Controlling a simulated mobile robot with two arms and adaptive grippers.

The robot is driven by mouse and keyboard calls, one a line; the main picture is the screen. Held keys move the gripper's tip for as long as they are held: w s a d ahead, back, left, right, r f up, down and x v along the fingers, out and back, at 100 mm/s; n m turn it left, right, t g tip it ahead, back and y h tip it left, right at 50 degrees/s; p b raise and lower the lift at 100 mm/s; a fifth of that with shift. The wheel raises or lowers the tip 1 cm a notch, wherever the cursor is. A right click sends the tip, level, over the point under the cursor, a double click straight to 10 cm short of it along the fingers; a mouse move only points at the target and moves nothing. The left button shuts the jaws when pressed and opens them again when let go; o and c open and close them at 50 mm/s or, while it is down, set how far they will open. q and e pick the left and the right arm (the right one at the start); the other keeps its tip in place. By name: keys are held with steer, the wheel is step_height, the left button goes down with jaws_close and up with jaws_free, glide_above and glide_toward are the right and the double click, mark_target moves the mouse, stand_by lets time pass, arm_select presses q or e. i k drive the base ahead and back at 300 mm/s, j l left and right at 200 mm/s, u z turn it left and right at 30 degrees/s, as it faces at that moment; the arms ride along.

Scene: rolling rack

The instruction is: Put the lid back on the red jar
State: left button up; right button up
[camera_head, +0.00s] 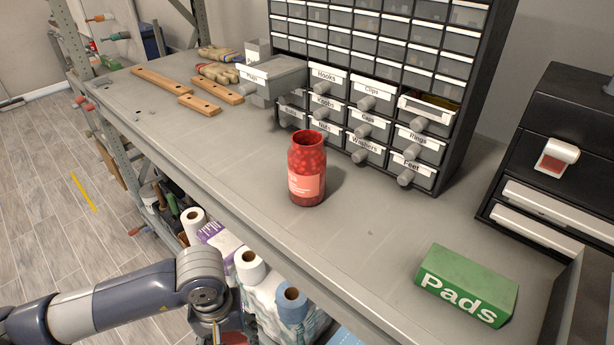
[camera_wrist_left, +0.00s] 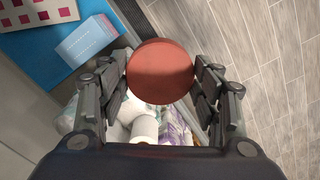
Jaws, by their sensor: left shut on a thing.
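The red jar (camera_head: 307,170) stands upright and open-topped on the grey workbench, with a pale label on its front. In the left wrist view a round red-brown lid (camera_wrist_left: 160,71) sits between the fingers of my left gripper (camera_wrist_left: 162,85), which is shut on it. In the head view my left arm comes in at the lower left, below and in front of the bench edge. There the gripper is mostly cut off by the bottom of the picture, with a bit of red showing beside it. My right gripper is not in view.
A drawer cabinet (camera_head: 380,75) stands behind the jar, with the Plugs drawer (camera_head: 273,76) pulled out. A green Pads box (camera_head: 466,286) lies at the bench's right. Wooden strips (camera_head: 174,86) lie at the left. Paper rolls (camera_head: 249,266) sit on the lower shelf.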

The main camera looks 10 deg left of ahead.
mark_target(307, 154)
steer(key=i+j, duration=0.1)
steer(key=j, duration=0.35)
steer(key=i+j, duration=0.15)
steer(key=j, duration=0.3)
steer(key=i+j, duration=0.1)
steer(key=j, duration=0.35)
steer(key=i+j, duration=0.15)
steer(key=j, duration=0.3)
steer(key=i+j, duration=0.1)
steer(key=j, duration=0.3)
steer(key=i+j, duration=0.15)
steer(key=j, duration=0.3)
steer(key=i+j, duration=0.1)
steer(key=j, duration=0.35)
steer(key=z, duration=1.95)
